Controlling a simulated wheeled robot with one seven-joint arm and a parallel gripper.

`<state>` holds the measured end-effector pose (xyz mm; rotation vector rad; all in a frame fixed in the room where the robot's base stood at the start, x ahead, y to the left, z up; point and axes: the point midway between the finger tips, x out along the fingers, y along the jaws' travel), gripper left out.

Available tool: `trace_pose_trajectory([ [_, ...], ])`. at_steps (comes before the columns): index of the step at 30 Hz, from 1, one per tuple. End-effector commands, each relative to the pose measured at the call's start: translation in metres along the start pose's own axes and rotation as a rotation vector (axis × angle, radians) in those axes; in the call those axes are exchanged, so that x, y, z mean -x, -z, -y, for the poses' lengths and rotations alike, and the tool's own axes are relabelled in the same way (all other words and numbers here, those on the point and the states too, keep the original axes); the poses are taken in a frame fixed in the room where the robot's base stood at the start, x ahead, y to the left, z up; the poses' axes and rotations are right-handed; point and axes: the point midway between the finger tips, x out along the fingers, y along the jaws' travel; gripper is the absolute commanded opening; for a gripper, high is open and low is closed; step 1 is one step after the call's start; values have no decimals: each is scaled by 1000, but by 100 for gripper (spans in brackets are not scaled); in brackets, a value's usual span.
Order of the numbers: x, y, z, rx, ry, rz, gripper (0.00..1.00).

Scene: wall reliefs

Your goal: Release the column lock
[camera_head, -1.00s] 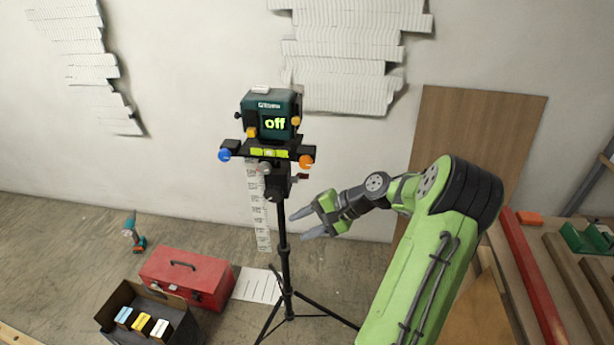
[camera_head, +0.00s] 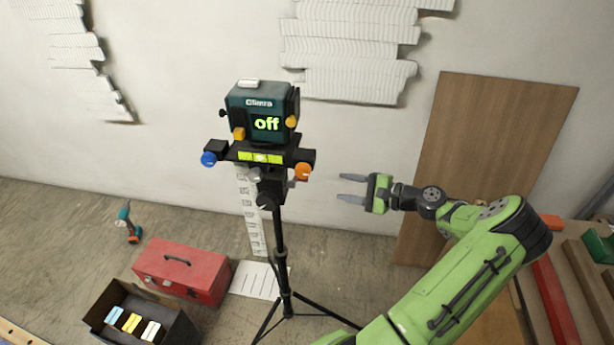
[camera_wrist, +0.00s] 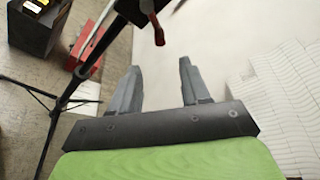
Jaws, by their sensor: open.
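A black tripod (camera_head: 279,240) carries a dark green device (camera_head: 262,112) whose screen reads "off". Its head has a blue knob (camera_head: 209,159), an orange knob (camera_head: 302,172) and a lit yellow-green level strip (camera_head: 260,157). Below are dark round knobs on the column. A small lever with a red end (camera_wrist: 158,30) shows in the wrist view, ahead of my fingers; I cannot tell for sure whether it is the column lock. My gripper (camera_head: 343,188) is open and empty, right of the tripod head, fingers pointing left. It also shows in the wrist view (camera_wrist: 158,66), apart from the lever.
A red toolbox (camera_head: 183,270), an open dark box (camera_head: 120,298) with colored items and a drill (camera_head: 128,222) are on the floor at left. A brown board (camera_head: 490,150) leans on the wall behind my arm. The tripod legs spread low. Wall reliefs (camera_head: 350,50) hang above.

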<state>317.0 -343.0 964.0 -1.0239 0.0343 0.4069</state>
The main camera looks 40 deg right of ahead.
Motion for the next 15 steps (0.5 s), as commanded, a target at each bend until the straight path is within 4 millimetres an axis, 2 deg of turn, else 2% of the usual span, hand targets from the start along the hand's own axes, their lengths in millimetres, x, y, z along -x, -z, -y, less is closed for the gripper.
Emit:
trace_pose_trajectory([
  [1, -15, 0, -2, 0, -3, 6, 46],
  [9, -84, -1, -2, 2, -3, 5, 46],
  [15, -120, 0, -2, 1, -2, 2, 46],
])
